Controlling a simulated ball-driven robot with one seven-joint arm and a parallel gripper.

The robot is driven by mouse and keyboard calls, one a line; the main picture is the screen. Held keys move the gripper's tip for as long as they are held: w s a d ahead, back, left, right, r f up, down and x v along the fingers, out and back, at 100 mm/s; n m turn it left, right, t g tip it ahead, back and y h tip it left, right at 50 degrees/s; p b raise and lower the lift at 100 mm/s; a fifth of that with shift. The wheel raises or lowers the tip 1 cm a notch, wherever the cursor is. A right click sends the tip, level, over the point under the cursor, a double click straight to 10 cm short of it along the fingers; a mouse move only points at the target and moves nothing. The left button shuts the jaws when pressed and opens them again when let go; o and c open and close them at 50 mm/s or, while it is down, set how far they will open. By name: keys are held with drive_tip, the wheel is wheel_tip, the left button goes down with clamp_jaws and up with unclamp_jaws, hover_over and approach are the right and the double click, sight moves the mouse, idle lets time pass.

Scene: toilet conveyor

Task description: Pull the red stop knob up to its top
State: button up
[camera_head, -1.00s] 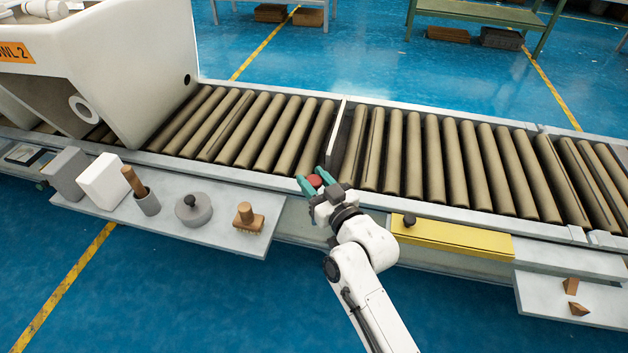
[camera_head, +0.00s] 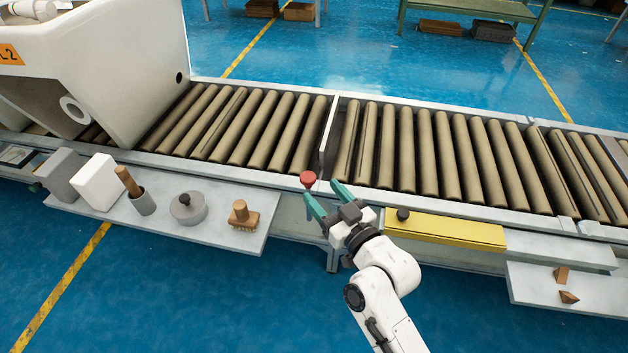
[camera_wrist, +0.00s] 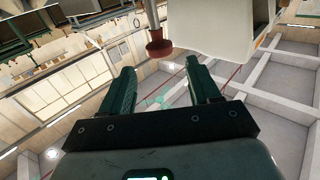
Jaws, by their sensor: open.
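The red stop knob (camera_head: 308,180) stands on a short red stem at the front rail of the conveyor, left of the upright stop plate (camera_head: 328,135). It also shows in the wrist view (camera_wrist: 158,48) on its shaft, beyond the fingertips. My gripper (camera_head: 320,193) is open, with its two green fingers apart and empty. It sits just in front of and below the knob, apart from it. In the wrist view the space between the fingers (camera_wrist: 160,78) holds nothing. The foot of the stem is partly hidden.
A white ceramic toilet (camera_head: 125,75) stands on the rollers at left. A grey shelf (camera_head: 225,242) at front left bears a brush (camera_head: 243,215), a lidded grey pot (camera_head: 188,207) and other things. A yellow panel (camera_head: 450,232) with a black knob (camera_head: 403,214) lies right of my gripper.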

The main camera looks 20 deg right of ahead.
drive_tip(key=shift+s+d, duration=0.15)
drive_tip(key=shift+s, duration=0.8)
drive_tip(key=shift+s+d, duration=0.1)
drive_tip(key=shift+s, duration=0.8)
drive_tip(key=s+d+f+g, duration=0.1)
drive_tip(key=s+f+g, duration=0.7)
drive_tip(key=s+f, duration=0.2)
drive_tip(key=s+d+f+m+g+h, duration=0.1)
drive_tip(key=s+d+g+h, duration=0.2)
drive_tip(key=s, duration=0.5)
drive_tip(key=s+d+f+m+g, duration=0.1)
drive_tip(key=s+d+f+g, duration=0.1)
drive_tip(key=s+g, duration=0.5)
wheel_tip(320, 180, up, 27)
drive_tip(key=s+t+p, duration=0.1)
drive_tip(key=s+p, duration=0.1)
drive_tip(key=p, duration=2.5)
drive_tip(key=shift+s+r, duration=0.15)
drive_tip(key=shift+s, duration=0.05)
drive_tip(key=shift+d, duration=0.1)
